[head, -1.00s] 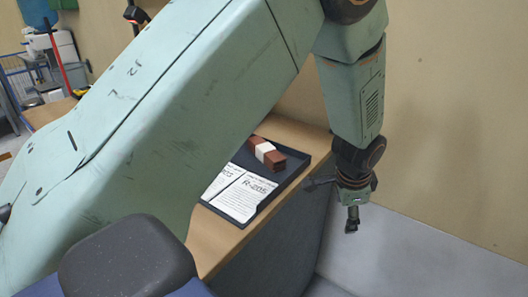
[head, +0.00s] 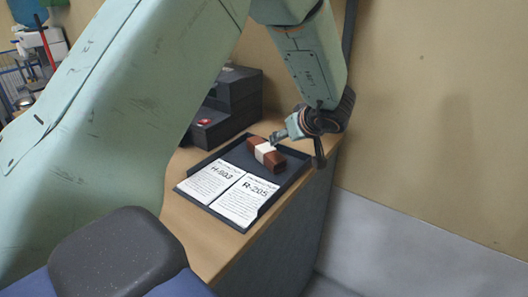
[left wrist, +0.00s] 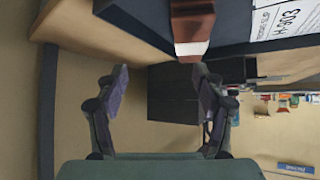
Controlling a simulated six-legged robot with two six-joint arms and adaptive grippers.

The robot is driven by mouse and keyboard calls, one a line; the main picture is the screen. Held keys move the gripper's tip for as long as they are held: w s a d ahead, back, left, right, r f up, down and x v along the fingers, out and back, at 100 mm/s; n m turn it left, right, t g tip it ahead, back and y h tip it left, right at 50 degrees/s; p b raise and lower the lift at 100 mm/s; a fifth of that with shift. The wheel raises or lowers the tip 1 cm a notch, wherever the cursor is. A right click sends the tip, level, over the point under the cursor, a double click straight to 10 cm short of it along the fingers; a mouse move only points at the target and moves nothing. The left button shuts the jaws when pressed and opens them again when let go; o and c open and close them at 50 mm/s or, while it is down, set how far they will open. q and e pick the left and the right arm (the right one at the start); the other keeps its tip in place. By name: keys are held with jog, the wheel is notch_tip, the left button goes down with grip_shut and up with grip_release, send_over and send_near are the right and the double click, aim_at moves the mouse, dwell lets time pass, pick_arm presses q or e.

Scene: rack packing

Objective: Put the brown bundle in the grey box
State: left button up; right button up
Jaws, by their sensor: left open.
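The brown bundle (head: 265,154) has a white paper band around its middle and lies at the back of a dark tray (head: 236,226) on the wooden table. It also shows at the top of the left wrist view (left wrist: 192,26). My left gripper (head: 301,148) is open and empty, just right of the bundle in the head view. In the left wrist view its fingers (left wrist: 161,72) are spread with nothing between them. Dark grey boxes (head: 240,88) stand behind the tray, partly hidden by my arm; I cannot tell which is the grey box. My right gripper is not in view.
Two printed sheets, H-603 (head: 216,184) and R-205 (head: 245,200), lie in the tray in front of the bundle. The table's right edge (head: 290,201) drops to a grey floor. A beige wall (head: 440,110) rises at the right.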

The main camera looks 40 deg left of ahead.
aim_at(266, 147)
pick_arm(q)
jog(key=s+n, duration=0.1)
jog(key=s+a+g, duration=0.1)
jog(key=s, duration=0.1)
jog(key=shift+a+n+g, duration=0.1)
jog(key=shift+n+g, duration=0.2)
jog(key=shift+n, duration=0.1)
jog(key=shift+s+a+f, duration=0.1)
jog(key=shift+f, duration=0.1)
jog(key=shift+a+f, duration=0.15)
jog(key=shift+f, duration=0.15)
jog(key=b+x, duration=0.2)
jog(key=x, duration=0.4)
jog(key=shift+a, duration=0.3)
jog(key=shift+w+a+f, duration=0.25)
jog(key=shift+s+r, duration=0.15)
jog(key=c, duration=0.7)
grip_shut()
